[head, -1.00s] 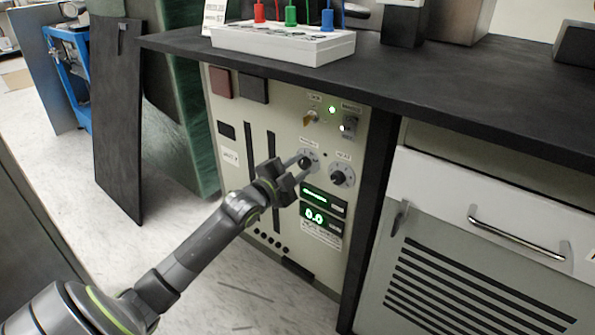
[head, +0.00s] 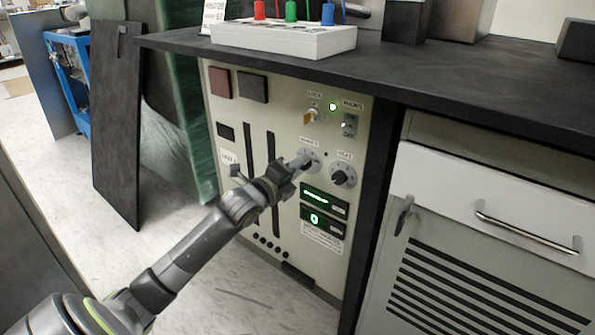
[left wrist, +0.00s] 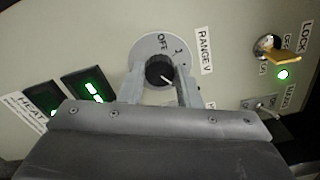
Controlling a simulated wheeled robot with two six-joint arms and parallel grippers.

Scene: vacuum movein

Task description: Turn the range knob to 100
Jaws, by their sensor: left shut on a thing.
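The range knob (left wrist: 158,68) is a small black round knob with a white pointer line, on a grey dial plate labelled RANGE V. OFF and 1 can be read on the plate; other marks are hidden behind a finger. The pointer slants to the lower right in the left wrist view, toward the right finger. My left gripper (left wrist: 160,86) has one finger on each side of the knob and is shut on it. In the head view my left gripper (head: 295,166) reaches the panel from the lower left and covers most of the knob. My right gripper is not in view.
The heater knob (head: 342,176) sits just right of the range knob. Two green displays (head: 323,210) are below; the lower reads 0. A key switch (head: 311,116), green lamp (head: 333,106) and mains toggle (head: 349,125) are above. The black worktop (head: 440,80) overhangs the panel.

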